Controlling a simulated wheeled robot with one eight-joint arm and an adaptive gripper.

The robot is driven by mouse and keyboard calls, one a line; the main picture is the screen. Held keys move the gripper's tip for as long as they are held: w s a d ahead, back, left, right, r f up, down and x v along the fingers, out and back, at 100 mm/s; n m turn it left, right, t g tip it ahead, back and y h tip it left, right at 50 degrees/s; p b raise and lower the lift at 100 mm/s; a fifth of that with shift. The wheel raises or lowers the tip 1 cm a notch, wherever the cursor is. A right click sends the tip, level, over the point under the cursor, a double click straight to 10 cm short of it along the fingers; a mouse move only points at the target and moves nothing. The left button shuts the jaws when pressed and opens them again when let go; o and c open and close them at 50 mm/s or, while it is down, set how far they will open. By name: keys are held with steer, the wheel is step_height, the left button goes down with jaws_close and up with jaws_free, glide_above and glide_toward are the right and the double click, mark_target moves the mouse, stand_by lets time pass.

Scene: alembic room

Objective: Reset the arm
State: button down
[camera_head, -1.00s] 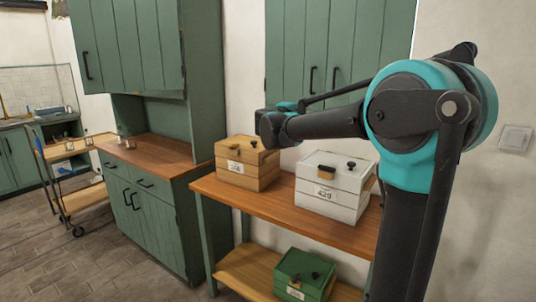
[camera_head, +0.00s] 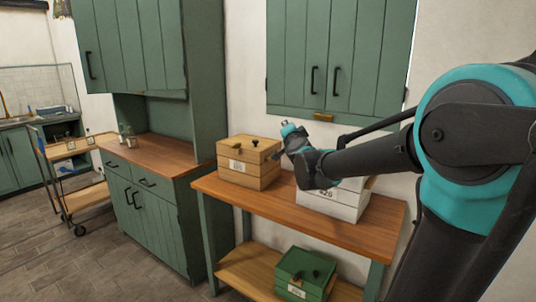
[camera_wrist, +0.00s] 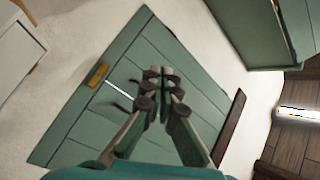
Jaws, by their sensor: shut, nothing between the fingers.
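My arm reaches in from the right in the head view, bent at its teal joint. My gripper (camera_wrist: 160,78) shows in the wrist view with its fingertips together and nothing between them. In the head view the arm's end is in front of the white box (camera_head: 345,209), hiding part of it; the fingers are hard to make out there. The wrist view looks toward the green wall cabinet (camera_wrist: 85,125), which lies beyond the fingertips and apart from them.
A wooden box (camera_head: 248,177) and the white box stand on the wooden table (camera_head: 285,219). A green box (camera_head: 304,273) sits on its lower shelf. A green cupboard (camera_head: 155,213) stands left of the table, with a trolley (camera_head: 75,178) farther left. Open floor lies in front.

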steer(key=s+d+f+n+g+y, duration=0.1)
steer(key=s+f+n+g, duration=0.3)
steer(key=s+f, duration=0.6)
steer(key=s+d+f+n+g+y, duration=0.1)
steer(key=s+f+n+g, duration=0.4)
steer(key=f, duration=0.8)
steer(key=s+d+f+g+h, duration=0.1)
steer(key=s+d+f+g, duration=0.1)
steer(key=s+f, duration=0.3)
steer(key=s+d+f+g+h, duration=0.1)
steer(key=s+d+f, duration=0.4)
steer(key=s, duration=0.3)
steer(key=s+d+f+n+g+h, duration=0.1)
steer(key=s+d+f+g+h, duration=0.1)
steer(key=s+f, duration=0.3)
steer(key=shift+s+d+f+g, duration=0.3)
steer(key=shift+s+d, duration=0.45)
steer(key=shift+s, duration=0.3)
